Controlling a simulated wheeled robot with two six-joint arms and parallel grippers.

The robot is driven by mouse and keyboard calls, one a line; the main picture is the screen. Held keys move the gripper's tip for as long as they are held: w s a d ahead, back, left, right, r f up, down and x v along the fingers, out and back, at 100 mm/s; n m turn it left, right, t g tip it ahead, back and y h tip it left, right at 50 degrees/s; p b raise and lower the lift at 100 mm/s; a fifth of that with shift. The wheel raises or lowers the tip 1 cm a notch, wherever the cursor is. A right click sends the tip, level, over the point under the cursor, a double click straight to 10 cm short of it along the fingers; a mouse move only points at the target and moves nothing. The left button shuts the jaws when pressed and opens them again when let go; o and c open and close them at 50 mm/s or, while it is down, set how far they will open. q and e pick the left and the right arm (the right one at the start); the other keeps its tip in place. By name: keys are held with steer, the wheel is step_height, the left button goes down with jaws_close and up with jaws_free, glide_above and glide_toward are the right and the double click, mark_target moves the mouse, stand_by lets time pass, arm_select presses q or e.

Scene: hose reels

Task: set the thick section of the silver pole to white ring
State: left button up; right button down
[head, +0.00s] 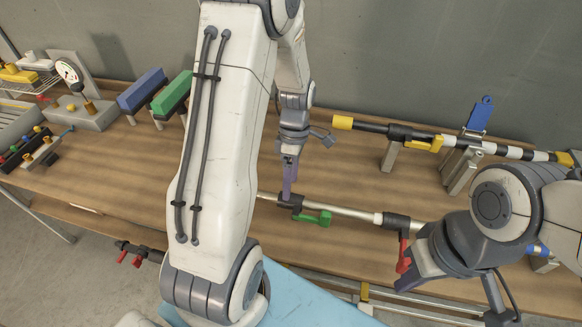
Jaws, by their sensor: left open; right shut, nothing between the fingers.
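The silver pole (350,212) lies across the bench, running from behind my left arm toward my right gripper. A black clamp with a green lever (312,218) sits around its left part. Further right is a black collar (397,222) with a red lever (404,255). A pale band (377,218) shows just left of that collar; I cannot tell whether it is the white ring. My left gripper (289,196) is open, its purple fingers pointing down at the black clamp; contact is unclear. My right gripper (408,277) is shut and empty beside the red lever. It hides the pole's right part.
Behind is another pole with a yellow end (343,122) and black and white bands, on grey supports. A blue block (142,90), a green block (172,95) and a gauge box (90,112) stand at the left. Bare bench (335,175) lies between the poles.

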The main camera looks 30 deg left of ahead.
arm_select(q)
steer(key=v, duration=0.6)
stand_by(0.3)
steer(key=s+d+r+m+t, duration=0.1)
steer(key=s+d+r+m, duration=0.15)
steer(key=d+m, duration=0.45)
steer(key=s+d+r+m, duration=0.2)
steer(key=s+d+m, duration=0.1)
steer(key=d+m, duration=0.35)
steer(key=s+d+r+m+t, duration=0.1)
steer(key=s+d+r+m, duration=0.1)
steer(key=s+d+m, duration=0.5)
steer(key=s+m, duration=0.5)
steer(key=m, duration=0.3)
steer(key=shift+s+d+t, duration=0.15)
steer(key=shift+s+t, duration=0.05)
steer(key=shift+t, duration=0.2)
